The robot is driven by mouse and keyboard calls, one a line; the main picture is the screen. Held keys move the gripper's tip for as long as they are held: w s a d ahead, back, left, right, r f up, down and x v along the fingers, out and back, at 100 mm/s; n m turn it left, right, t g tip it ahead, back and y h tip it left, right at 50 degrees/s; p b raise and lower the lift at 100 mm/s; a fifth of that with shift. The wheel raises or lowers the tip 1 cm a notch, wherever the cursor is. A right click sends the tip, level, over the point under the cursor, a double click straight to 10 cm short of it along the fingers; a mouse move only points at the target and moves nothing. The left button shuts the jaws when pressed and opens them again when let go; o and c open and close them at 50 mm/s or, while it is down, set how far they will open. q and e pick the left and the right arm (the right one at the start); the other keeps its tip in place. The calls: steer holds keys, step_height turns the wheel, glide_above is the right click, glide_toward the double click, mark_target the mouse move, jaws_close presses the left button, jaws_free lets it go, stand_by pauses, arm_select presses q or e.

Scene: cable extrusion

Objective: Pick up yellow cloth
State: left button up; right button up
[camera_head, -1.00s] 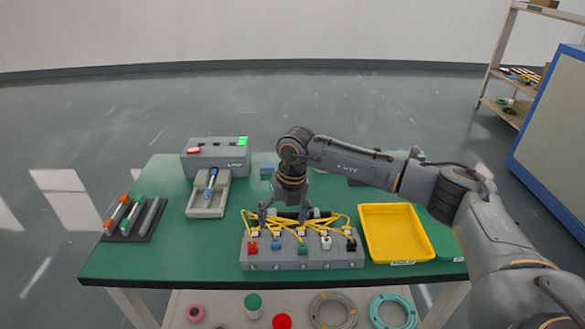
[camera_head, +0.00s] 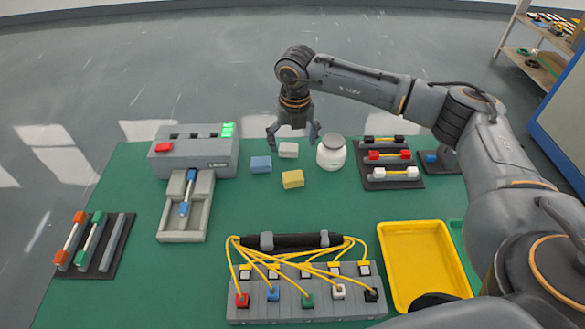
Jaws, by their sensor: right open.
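The yellow cloth (camera_head: 293,179) is a small folded block lying on the green table. My right gripper (camera_head: 293,141) points down with its fingers spread, holding nothing. In the picture it is just above and behind the yellow cloth, in front of or over the white cloth (camera_head: 289,150). Its exact height over the table is hard to tell. A blue cloth (camera_head: 261,164) lies to the left of the yellow one. My left gripper is out of view.
A white jar (camera_head: 331,153) stands close to the right of the cloths. A grey machine (camera_head: 194,158) is at the left. A cable block (camera_head: 305,304) with yellow cables is in front, and a yellow tray (camera_head: 420,262) at right. The table's middle is clear.

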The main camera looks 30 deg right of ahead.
steer(key=p, duration=0.1)
glide_above(293, 176)
step_height(293, 176, down, 8)
steer(key=shift+s+a+r, duration=0.1)
steer(key=shift+a, duration=0.05)
steer(key=shift+f, duration=0.4)
step_height(293, 176, down, 5)
steer(key=shift+r+p, duration=0.1)
steer(key=shift+p, duration=0.75)
steer(key=c, duration=1)
steer(key=shift+c, duration=0.2)
